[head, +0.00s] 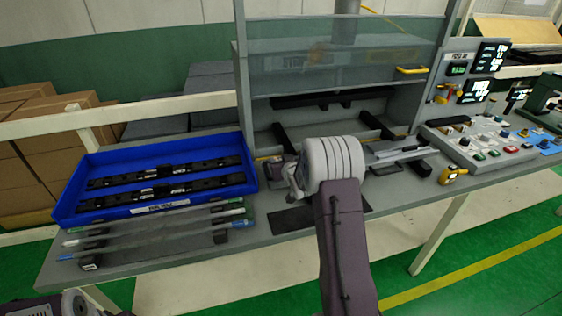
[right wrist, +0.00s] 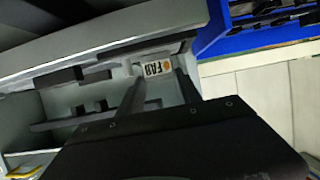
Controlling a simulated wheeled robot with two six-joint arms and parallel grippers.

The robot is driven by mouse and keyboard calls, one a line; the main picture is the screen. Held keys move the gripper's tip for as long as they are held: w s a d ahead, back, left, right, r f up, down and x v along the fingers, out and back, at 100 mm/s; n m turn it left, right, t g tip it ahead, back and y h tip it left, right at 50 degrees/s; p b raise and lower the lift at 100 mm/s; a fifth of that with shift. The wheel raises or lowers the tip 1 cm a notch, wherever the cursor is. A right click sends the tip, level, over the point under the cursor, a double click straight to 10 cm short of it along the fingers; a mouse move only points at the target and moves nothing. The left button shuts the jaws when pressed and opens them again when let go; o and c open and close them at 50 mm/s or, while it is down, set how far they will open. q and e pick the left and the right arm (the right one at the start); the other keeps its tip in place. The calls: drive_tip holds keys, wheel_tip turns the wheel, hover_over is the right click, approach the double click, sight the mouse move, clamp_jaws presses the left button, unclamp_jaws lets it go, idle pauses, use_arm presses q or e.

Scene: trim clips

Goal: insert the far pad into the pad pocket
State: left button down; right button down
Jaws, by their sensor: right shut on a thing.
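In the head view, the right wrist covers the fingertips and the held piece at the left front of the grey press fixture (head: 243,100). The pad pocket cannot be made out. Only part of my left arm shows at the bottom left; its gripper is out of view.
A blue tray (head: 70,204) with long black trim strips (head: 165,171) stands on the left. Several thin rods (head: 160,226) lie before it. A clear guard (head: 340,65) with a yellow handle (head: 411,70) hangs above the fixture. A button panel (head: 485,140) stands right.

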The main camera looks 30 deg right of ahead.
drive_tip(key=shift+s+f, duration=0.1)
drive_tip(key=c, duration=0.8)
unclamp_jaws()
